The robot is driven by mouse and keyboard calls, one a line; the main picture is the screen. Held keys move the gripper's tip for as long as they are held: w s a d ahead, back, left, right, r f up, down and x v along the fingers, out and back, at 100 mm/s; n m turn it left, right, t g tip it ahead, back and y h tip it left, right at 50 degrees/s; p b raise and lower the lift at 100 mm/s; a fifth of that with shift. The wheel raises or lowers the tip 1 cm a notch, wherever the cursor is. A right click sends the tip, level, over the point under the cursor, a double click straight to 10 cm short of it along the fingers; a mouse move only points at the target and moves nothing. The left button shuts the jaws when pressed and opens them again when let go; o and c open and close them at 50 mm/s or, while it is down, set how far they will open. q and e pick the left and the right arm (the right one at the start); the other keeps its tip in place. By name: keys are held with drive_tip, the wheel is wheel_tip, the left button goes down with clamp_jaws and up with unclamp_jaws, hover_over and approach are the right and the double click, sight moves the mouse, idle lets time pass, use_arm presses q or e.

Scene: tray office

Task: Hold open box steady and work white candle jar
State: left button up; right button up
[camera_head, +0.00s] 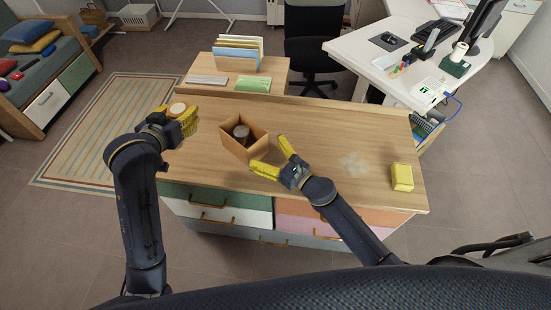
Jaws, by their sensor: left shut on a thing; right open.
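The open brown cardboard box (257,147) stands on the wooden desk, with a dark grey round jar (241,131) inside it. My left gripper (179,115) is at the desk's left edge, to the left of the box. It is shut on a small jar with a pale round top (178,108), likely the white candle jar; its sides are mostly hidden by the yellow fingers. My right gripper (269,155) is open at the box's near right side, one finger toward the right corner and one toward the near corner. I cannot tell whether it touches the box.
A yellow block (402,177) lies at the desk's right, near a pale smudge (354,165). A file holder (238,55), a keyboard (207,79) and a green item (253,84) are on the smaller table behind. The desk's right half is mostly clear.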

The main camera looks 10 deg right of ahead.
sight(259, 146)
drive_tip(key=shift+x, duration=2.85)
drive_tip(key=c, duration=0.9)
